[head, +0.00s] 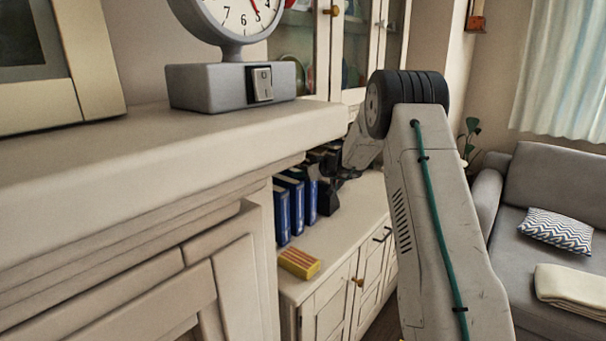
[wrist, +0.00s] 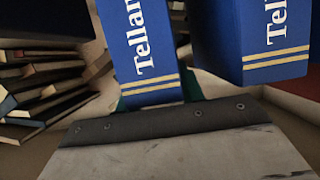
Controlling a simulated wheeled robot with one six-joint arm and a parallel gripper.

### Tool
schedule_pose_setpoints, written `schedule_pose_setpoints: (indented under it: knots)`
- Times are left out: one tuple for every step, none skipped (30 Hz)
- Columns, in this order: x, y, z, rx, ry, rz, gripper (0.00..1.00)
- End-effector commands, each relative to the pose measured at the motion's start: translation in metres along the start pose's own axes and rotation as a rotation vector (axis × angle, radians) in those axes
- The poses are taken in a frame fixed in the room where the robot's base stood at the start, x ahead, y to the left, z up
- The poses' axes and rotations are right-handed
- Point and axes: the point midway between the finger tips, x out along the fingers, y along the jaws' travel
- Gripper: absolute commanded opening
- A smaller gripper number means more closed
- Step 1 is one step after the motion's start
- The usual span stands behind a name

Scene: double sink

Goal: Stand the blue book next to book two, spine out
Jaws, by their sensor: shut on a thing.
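Several blue books stand upright in a row on the low cabinet in the head view; the nearest blue book (head: 282,216) and the one behind it (head: 296,204) show their spines toward the room. My gripper (head: 326,192) is at the far end of this row, shut on the farthest visible blue book (head: 311,197). In the wrist view, the held blue book (wrist: 142,50) shows its spine with white lettering and yellow stripes. Another blue book (wrist: 262,40) stands to its right with a narrow gap. My fingertips are mostly hidden. I cannot tell which is book two.
A yellow and red striped box (head: 299,263) lies on the cabinet top (head: 335,243) in front of the books. A mantel shelf with a clock (head: 235,60) is close on the left. Stacked books (wrist: 40,85) lie left in the wrist view. A grey sofa (head: 545,190) stands right.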

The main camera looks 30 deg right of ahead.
Motion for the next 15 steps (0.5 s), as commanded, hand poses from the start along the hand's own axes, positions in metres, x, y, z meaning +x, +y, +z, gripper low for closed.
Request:
schedule_pose_setpoints:
  knots:
    - [0.0001,0.0002,-0.0016,-0.002,0.003,0.001,0.0]
    - [0.0001,0.0003,-0.0017,-0.002,0.003,0.001,0.0]
    - [0.0,0.0003,-0.0018,-0.001,0.003,0.001,0.0]
    - [-0.0001,0.0003,-0.0017,-0.001,0.003,0.001,0.0]
    - [-0.0001,0.0003,-0.0017,-0.001,0.003,0.001,0.0]
    - [-0.0001,0.0003,-0.0017,-0.001,0.003,0.001,0.0]
    - [0.0,0.0003,-0.0015,-0.001,0.003,0.001,0.0]
    - [0.0001,0.0003,-0.001,-0.001,0.002,0.001,0.0]
    - [0.0005,0.0003,0.0,0.0,0.002,0.0,0.0]
    - [0.0009,0.0003,0.0009,0.0,0.002,0.0,0.0]
    - [0.0013,0.0003,0.0018,0.0,0.002,0.0,0.0]
    - [0.0013,0.0001,0.0028,0.001,0.0,0.0,0.49]
    - [0.0013,0.0001,0.0028,0.001,0.0,0.0,0.57]
    - [0.0013,0.0001,0.0028,0.001,0.0,0.0,0.6]
    - [0.0013,0.0001,0.0028,0.001,0.0,0.0,0.6]
